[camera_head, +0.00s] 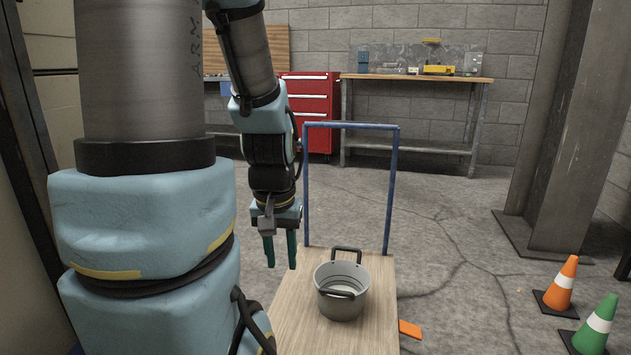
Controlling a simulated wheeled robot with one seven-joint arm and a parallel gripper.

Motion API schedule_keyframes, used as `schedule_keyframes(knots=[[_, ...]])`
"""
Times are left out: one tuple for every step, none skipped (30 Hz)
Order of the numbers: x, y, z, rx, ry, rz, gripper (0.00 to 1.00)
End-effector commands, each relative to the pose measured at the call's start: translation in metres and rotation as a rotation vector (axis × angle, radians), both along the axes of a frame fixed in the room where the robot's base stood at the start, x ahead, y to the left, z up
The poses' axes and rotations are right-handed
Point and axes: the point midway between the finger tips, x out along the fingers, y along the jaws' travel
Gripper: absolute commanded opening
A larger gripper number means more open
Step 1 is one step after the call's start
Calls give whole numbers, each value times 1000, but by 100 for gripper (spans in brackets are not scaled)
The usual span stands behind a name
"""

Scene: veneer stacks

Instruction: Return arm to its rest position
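My arm reaches down from the top left of the head view, its large blue-grey links filling the left side. My gripper (280,250) hangs pointing down, with two dark green fingers apart and nothing visible between them. It is to the left of a grey bucket (341,302) with dark handles and appears apart from it. The bucket stands upright on a wooden platform cart (300,325) with a blue tube handle frame (391,185). The inside of the bucket that shows looks empty.
An orange cone (560,288) and a green cone (596,330) stand at right. A small orange object (410,329) lies beside the cart. A red tool cabinet (315,110) and a workbench (415,78) stand at the back wall. A steel column (570,130) rises at right. The middle floor is clear.

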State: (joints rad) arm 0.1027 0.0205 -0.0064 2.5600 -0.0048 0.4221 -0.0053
Motion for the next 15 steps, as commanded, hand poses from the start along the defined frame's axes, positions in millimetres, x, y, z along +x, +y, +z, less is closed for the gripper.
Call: schedule_keyframes(knots=[[0,0,34,0,0,0,36],[0,0,43,0,0,0,36],[0,0,55,0,0,0,36],[0,0,65,0,0,0,36],[0,0,74,0,0,0,36],[0,0,86,0,0,0,36],[0,0,95,0,0,0,36],[0,0,104,0,0,0,36],[0,0,117,0,0,0,36],[0,0,126,0,0,0,36],[0,0,135,0,0,0,36],[0,0,147,0,0,0,36],[0,0,156,0,0,0,36],[0,0,166,0,0,0,36],[0,0,178,0,0,0,36]])
